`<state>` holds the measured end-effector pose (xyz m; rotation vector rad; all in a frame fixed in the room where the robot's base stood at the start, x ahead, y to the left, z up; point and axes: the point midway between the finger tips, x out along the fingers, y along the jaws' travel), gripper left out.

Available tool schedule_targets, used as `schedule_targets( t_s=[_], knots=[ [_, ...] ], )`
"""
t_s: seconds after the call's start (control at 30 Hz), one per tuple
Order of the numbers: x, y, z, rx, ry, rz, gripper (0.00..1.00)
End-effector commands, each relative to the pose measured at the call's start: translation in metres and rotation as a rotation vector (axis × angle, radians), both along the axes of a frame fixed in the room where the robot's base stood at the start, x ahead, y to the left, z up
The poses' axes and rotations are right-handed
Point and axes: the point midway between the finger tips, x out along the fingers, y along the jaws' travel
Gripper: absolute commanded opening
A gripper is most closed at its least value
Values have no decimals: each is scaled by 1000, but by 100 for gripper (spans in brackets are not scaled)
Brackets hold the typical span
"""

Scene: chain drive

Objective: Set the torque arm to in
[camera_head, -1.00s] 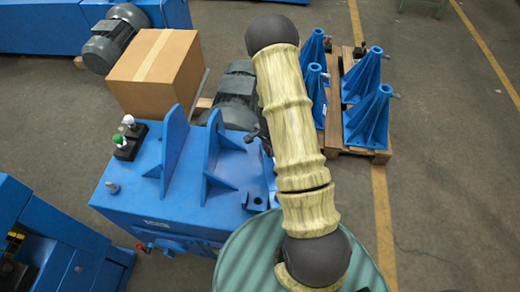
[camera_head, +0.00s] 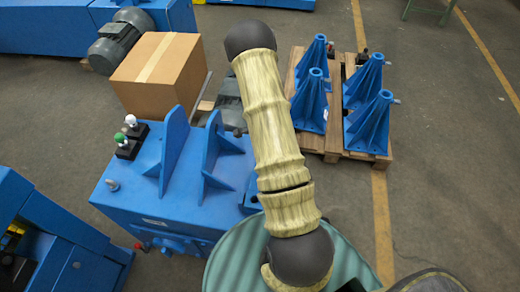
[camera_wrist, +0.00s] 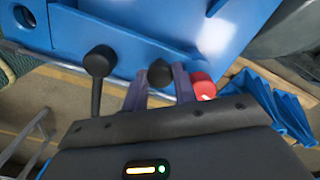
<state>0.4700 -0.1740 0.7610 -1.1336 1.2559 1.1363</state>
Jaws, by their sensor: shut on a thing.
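In the wrist view my gripper (camera_wrist: 161,84) is shut, its two grey-purple fingers on either side of a dark rounded knob (camera_wrist: 160,72) in front of a blue machine face. A longer black lever with a round knob (camera_wrist: 100,62) stands to its left, apart from the fingers. A red knob (camera_wrist: 203,84) is just right of the right finger. None of these shows a label, so I cannot tell which position the torque arm marks as in. In the head view my gripper is hidden behind my arm.
The blue machine (camera_head: 150,205) has upright plates and green and white buttons (camera_head: 122,140) on top. A cardboard box (camera_head: 158,75) stands behind it. A pallet (camera_head: 333,140) with several blue brackets (camera_head: 368,125) is at right. Open floor lies farther right.

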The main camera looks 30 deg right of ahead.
Motion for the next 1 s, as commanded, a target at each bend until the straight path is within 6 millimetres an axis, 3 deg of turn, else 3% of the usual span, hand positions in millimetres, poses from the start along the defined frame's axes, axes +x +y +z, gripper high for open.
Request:
schedule_targets(
  t_s=[0.23, 0.27, 0.37, 0.77, 1.0],
  knots=[
    [4, 1, 2, -2, -9, -3, 0],
    [4, 1, 2, -2, -9, -3, 31],
    [3, 1, 2, -2, -7, -2, 49],
    [2, 1, 6, 0, -4, 2, 49],
    [3, 1, 41, -2, -7, 2, 49]
  ],
)
